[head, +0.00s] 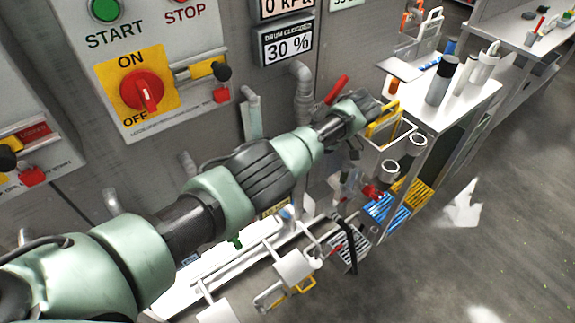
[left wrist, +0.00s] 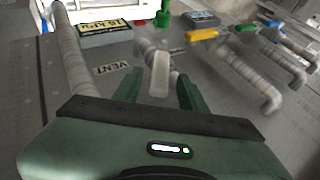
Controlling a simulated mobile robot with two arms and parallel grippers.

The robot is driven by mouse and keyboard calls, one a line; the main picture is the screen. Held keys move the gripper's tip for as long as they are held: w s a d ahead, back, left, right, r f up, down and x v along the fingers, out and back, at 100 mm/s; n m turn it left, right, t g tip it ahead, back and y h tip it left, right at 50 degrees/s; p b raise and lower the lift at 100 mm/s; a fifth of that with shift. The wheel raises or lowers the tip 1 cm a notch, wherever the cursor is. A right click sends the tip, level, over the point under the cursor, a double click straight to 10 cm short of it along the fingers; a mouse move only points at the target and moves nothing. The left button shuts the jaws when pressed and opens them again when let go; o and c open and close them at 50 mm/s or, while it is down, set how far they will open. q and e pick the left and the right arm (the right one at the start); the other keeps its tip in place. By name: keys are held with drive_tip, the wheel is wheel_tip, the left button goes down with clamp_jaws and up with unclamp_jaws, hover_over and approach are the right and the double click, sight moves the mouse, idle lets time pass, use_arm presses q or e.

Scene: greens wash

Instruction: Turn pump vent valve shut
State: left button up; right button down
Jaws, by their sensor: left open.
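In the left wrist view a pale grey lever-like piece (left wrist: 160,75) stands out from a pipe in the wall. It is beside a label reading VENT (left wrist: 112,68), so it appears to be the vent valve's handle. My left gripper (left wrist: 157,92) is open, with one green finger on each side of this piece. I cannot tell whether either finger touches it. In the head view my left arm reaches across the wall panel, and its gripper (head: 368,106) is at the far end. The vent handle is not clearly visible there. My right gripper is not in view.
A yellow handle (left wrist: 203,34) and a green valve handle (left wrist: 162,15) are near the lever, with grey pipes (left wrist: 255,85) at the right. In the head view a red handle (head: 337,89) sits near my gripper, and a white-topped bench (head: 458,105) stands to the right.

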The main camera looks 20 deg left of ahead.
use_arm(q)
drive_tip(key=b+v, duration=0.4)
drive_tip(key=v, duration=0.2)
drive_tip(key=shift+d, duration=0.25)
drive_tip(key=shift+r, duration=0.1)
